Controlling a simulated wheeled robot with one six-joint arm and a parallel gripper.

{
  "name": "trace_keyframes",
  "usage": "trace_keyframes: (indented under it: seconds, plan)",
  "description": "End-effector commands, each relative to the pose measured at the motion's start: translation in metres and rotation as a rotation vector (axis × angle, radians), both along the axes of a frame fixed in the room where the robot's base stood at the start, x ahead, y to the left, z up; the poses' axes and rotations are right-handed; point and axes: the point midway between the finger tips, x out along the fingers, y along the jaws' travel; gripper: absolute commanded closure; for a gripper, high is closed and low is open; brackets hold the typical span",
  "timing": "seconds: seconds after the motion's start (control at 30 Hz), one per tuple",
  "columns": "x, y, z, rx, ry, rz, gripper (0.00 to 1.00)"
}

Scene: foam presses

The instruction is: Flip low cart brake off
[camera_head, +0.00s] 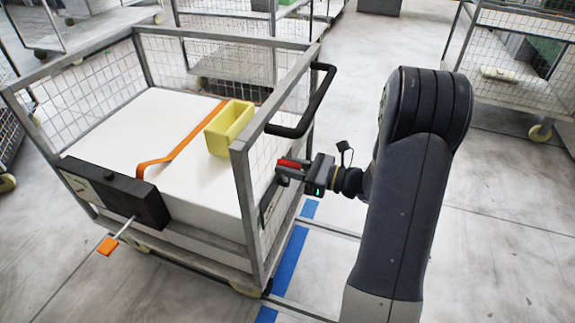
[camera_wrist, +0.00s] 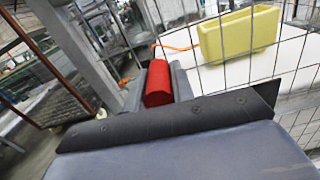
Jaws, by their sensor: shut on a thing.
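The low wire-mesh cart (camera_head: 243,200) has a grey metal frame and stands left of my arm. My gripper (camera_head: 286,171) is at the cart's right side, outside the mesh, below the black push handle (camera_head: 318,108). It is shut on a red block-shaped piece (camera_head: 290,162), which also shows between the fingers in the wrist view (camera_wrist: 158,84). I cannot tell whether the red piece is joined to the cart. An orange tab (camera_head: 107,246) on a thin metal rod sticks out low at the cart's front left, away from my gripper.
The cart holds a white foam block (camera_head: 130,130), an orange strap (camera_head: 180,146) and a yellow open box (camera_head: 230,128). A black box (camera_head: 118,192) is fixed to its front. Blue tape (camera_head: 288,262) runs along the floor beside it.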

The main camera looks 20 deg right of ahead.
Motion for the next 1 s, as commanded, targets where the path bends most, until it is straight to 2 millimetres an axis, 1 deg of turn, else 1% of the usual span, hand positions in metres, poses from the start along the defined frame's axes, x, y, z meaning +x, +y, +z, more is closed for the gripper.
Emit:
trace_keyframes:
  seconds: [0.03,0.1,0.37,0.7,0.9,1.0]
  plan:
    - [0.003,-0.002,0.007,0.021,0.034,0.003,1.00]
    - [0.008,-0.006,0.011,0.054,0.078,0.004,1.00]
    - [0.032,-0.023,0.016,0.195,0.274,0.005,1.00]
    - [0.064,-0.046,0.009,0.375,0.522,0.004,1.00]
    - [0.076,-0.055,0.001,0.459,0.637,0.004,1.00]
    - [0.080,-0.058,-0.003,0.478,0.664,0.004,1.00]
